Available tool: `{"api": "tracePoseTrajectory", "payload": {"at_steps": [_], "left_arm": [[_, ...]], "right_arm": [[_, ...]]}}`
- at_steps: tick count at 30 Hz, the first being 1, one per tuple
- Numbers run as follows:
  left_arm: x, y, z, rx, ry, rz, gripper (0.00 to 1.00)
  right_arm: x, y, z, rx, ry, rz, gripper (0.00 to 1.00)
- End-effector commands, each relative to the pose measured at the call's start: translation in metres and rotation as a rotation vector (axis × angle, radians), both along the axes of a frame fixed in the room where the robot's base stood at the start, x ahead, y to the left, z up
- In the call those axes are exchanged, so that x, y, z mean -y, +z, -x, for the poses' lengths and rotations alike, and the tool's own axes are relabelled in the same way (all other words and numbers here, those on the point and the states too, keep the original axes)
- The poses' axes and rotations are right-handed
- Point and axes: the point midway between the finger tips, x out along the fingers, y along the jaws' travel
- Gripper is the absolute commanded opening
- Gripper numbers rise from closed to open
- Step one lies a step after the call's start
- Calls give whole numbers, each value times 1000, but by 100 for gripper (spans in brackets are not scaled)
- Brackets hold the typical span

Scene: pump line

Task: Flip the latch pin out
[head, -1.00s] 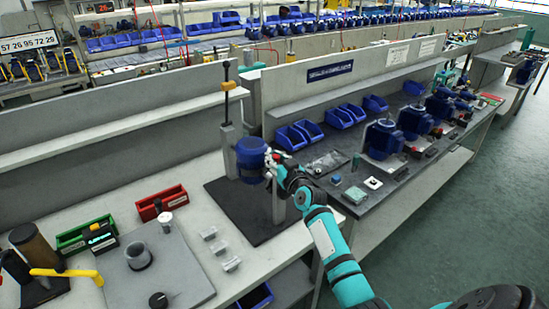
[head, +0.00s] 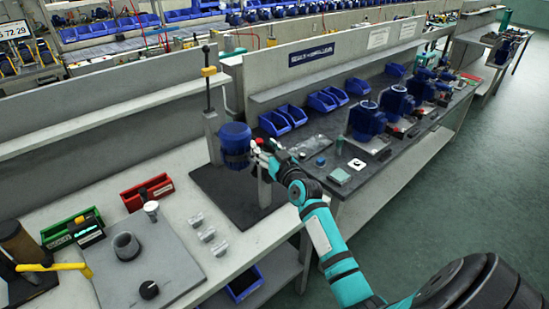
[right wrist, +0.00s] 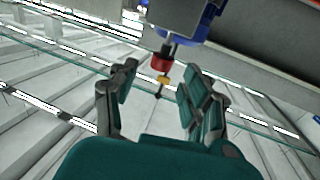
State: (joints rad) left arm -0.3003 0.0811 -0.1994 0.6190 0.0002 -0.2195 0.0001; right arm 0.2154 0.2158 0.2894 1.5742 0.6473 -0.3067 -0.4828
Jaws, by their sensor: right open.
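A blue pump housing (head: 235,141) hangs at a grey stand on a dark mat (head: 222,193), on the near bench. In the right wrist view the blue housing (right wrist: 205,22) fills the top, and the latch pin (right wrist: 162,80) juts below it, with a red collar, a yellow band and a dark tip. My right gripper (head: 259,150) is just right of the housing. In the right wrist view my right gripper (right wrist: 160,88) is open, its fingers either side of the pin with gaps visible. Contact cannot be told. My left gripper is out of view.
The post (head: 209,85) with a yellow block rises behind the housing. Red (head: 146,192) and green (head: 72,230) bins, a grey plate (head: 150,265) and small metal blocks (head: 207,235) lie to the left. More blue pumps (head: 368,120) stand on the right bench.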

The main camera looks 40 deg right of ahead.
Motion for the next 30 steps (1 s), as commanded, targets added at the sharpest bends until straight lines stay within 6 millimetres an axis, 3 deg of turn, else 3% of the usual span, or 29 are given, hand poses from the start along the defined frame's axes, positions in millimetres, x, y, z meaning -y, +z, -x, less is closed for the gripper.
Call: {"api": "tracePoseTrajectory", "payload": {"at_steps": [6,12,30], "left_arm": [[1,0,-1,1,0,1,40],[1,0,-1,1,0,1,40],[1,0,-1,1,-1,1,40]], "right_arm": [[-7,-2,47,-3,0,1,48],[-10,-1,71,-1,0,0,48],[-11,0,76,-1,0,-1,48]]}}
